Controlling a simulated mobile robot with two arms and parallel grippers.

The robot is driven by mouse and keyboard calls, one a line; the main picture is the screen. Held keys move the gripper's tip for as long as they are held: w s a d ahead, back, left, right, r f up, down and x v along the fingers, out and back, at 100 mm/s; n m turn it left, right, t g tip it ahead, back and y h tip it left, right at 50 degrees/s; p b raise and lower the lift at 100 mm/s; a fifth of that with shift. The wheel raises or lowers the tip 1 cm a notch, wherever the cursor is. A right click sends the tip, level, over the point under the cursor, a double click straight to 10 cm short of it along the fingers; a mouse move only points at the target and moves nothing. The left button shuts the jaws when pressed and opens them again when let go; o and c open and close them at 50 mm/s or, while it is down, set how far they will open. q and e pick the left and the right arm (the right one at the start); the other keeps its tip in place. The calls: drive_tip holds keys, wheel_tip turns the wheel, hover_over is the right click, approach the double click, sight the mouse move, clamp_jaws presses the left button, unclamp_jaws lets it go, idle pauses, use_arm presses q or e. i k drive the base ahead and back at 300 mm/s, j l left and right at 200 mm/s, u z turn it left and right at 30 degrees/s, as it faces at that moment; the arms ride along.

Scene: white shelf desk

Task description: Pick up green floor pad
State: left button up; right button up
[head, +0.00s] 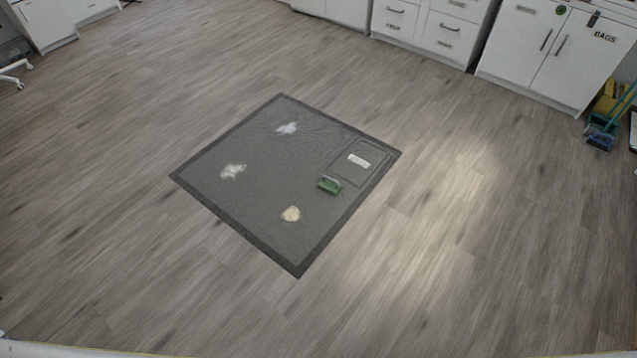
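The green floor pad (329,186) is a small green block with a pale top edge. It lies on the dark grey mat (262,190) on the floor, left of and below a marked rectangle in the mat's right part. Neither my left nor my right gripper shows in the head view, and nothing touches the pad.
A white label (359,160) lies inside the marked rectangle. Pale patches (233,171), (287,128) and a yellowish patch (291,213) are on the mat. White cabinets (545,55) line the back. A blue dustpan (600,132) stands far right. Wooden floor around the mat is clear.

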sight(328, 184)
drive_tip(key=i+l+u, duration=0.2)
drive_tip(key=u, duration=0.2)
drive_tip(key=i+l+u, duration=0.25)
drive_tip(key=u, duration=0.15)
